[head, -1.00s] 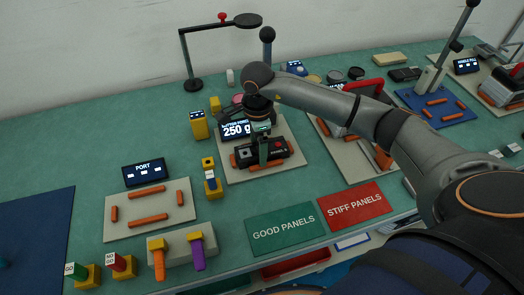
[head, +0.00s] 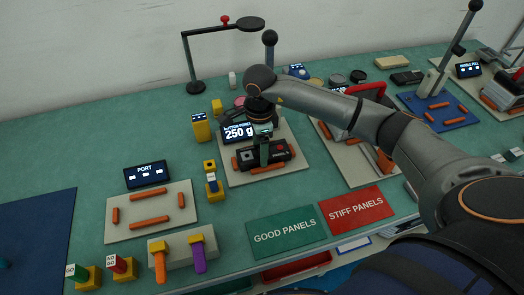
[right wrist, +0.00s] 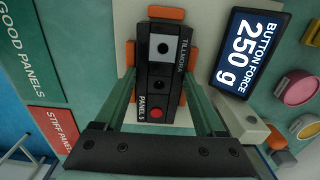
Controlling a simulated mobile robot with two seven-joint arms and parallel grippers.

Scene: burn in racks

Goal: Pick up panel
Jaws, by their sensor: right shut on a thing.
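The panel (head: 277,154) is a dark box with a red button, a white square and printed lettering. It is at the beige fixture board (head: 295,165) beside the display reading 250 g, among orange blocks. My right gripper (head: 264,158) reaches down over it and is shut on it. In the right wrist view the panel (right wrist: 158,90) lies between the two green fingers, with orange blocks around it. I cannot tell whether any gap lies under it. My left gripper is not in view.
A green GOOD PANELS mat (head: 287,231) and a red STIFF PANELS mat (head: 356,209) lie bare at the front edge. The PORT fixture (head: 120,232) and gauges (head: 198,254) stand to the left. A lamp-like stand (head: 188,60) rises behind.

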